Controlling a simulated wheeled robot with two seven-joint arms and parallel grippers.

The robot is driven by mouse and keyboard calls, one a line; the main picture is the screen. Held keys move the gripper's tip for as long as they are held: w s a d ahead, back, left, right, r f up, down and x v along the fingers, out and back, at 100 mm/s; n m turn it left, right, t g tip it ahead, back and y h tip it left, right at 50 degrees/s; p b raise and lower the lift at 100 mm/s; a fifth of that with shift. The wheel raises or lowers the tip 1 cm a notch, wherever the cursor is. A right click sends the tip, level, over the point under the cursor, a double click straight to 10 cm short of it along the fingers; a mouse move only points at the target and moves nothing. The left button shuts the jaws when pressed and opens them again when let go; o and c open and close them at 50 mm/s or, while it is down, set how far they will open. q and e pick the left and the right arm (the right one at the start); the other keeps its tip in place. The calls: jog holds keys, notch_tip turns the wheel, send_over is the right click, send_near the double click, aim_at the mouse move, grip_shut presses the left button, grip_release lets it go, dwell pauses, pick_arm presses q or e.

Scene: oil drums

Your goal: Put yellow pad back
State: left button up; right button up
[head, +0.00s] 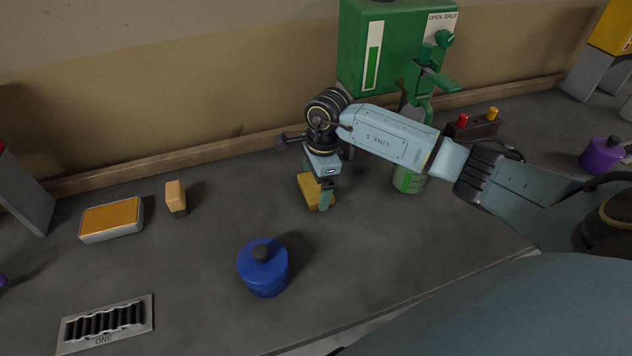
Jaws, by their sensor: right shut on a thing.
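A yellow pad (306,190) is between the fingers of my right gripper (318,188), which points down near the middle of the counter. The right gripper is shut on the pad, and one finger covers part of it. I cannot tell whether the pad touches the counter. A shallow grey tray (112,237) with an orange-yellow top lies at the left. My left gripper is not in view.
A blue canister (264,272) stands in front of the right gripper. A tan block (176,198) stands beside the tray. A slotted plate marked ONE (105,322) lies front left. A green dispenser (365,55), a green-filled container (408,180) and a purple canister (602,156) are to the right.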

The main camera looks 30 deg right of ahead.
jog(key=shift+f, duration=0.15)
jog(key=o, duration=0.7)
jog(key=shift+r, duration=0.25)
jog(key=r, duration=0.4)
jog(key=d+r, duration=0.1)
jog(key=r, duration=0.6)
jog(key=shift+s+d+r, duration=0.2)
jog(key=shift+r, duration=0.2)
